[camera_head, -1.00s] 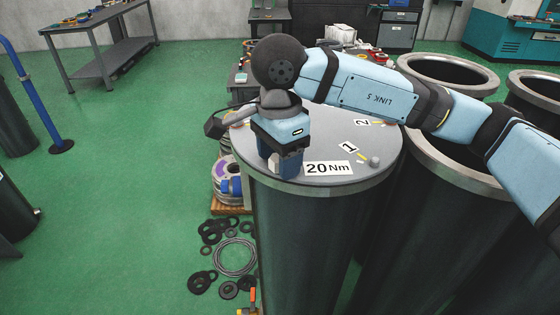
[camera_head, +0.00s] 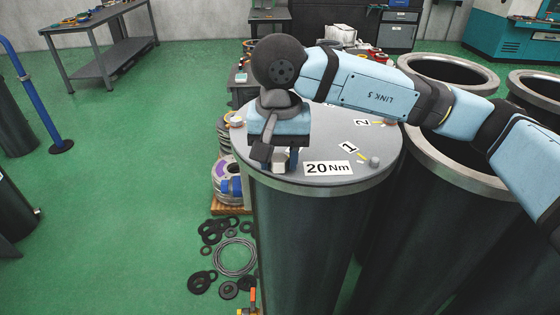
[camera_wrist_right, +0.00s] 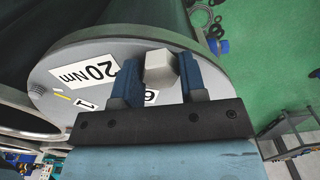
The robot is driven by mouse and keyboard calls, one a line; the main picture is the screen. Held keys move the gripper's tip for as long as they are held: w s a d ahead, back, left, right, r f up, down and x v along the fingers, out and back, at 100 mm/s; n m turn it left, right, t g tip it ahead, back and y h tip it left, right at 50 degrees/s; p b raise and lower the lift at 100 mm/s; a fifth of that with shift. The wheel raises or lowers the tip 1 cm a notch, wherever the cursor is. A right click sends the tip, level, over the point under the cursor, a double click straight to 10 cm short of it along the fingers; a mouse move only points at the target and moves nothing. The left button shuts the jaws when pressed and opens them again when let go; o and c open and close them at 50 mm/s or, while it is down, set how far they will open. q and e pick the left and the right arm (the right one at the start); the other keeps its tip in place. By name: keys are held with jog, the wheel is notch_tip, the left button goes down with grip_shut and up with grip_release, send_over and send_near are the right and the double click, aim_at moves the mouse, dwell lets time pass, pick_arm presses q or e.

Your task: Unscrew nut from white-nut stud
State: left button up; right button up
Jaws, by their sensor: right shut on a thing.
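The white nut (camera_wrist_right: 160,66) is a pale, faceted block on the grey round lid (camera_wrist_right: 110,47) in the right wrist view. My right gripper (camera_wrist_right: 160,72) is shut on it, with one blue finger on each side. The stud under the nut is hidden. In the head view my right gripper (camera_head: 284,162) points down at the near left part of the lid (camera_head: 330,150). Its dark wrist parts cover much of the grip there, and a small pale piece shows low between them. My left gripper is not in view.
A 20 Nm label (camera_head: 328,168) lies at the lid's front edge. Open cylinders (camera_head: 450,75) stand to the right. Green floor (camera_head: 120,220) is clear at left.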

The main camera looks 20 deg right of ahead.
aim_at(279, 158)
jog(key=n, duration=0.6)
jog(key=shift+r, duration=0.1)
jog(key=shift+r, duration=1.4)
jog(key=shift+r, duration=0.1)
jog(key=shift+r, duration=1.4)
